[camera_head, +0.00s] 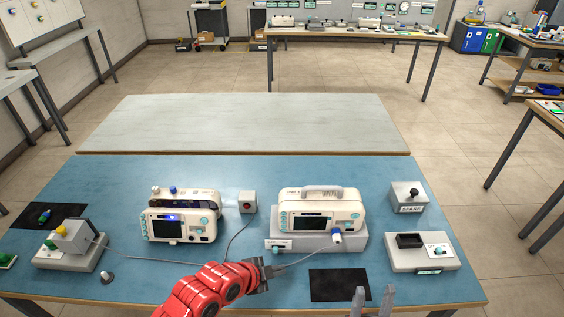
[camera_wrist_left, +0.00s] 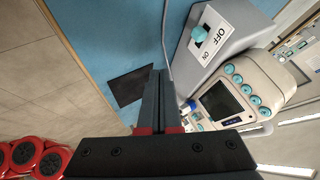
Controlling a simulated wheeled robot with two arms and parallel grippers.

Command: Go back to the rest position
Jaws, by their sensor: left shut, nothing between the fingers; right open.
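My left gripper (camera_head: 268,270) is at the end of the red arm, low over the front middle of the blue table (camera_head: 130,285). Its fingers are shut with nothing between them, and they also show in the left wrist view (camera_wrist_left: 160,100). My right gripper (camera_head: 372,299) is open and empty at the bottom edge of the head view; only its two fingertips show. A white monitor (camera_head: 322,204) stands on a grey base (camera_head: 361,239) beyond the left gripper. The base's OFF/ON switch (camera_wrist_left: 200,34) shows in the left wrist view.
A second monitor (camera_head: 180,217) stands at left. A dark mat (camera_head: 340,285) lies at front. A cable passes by the left gripper.

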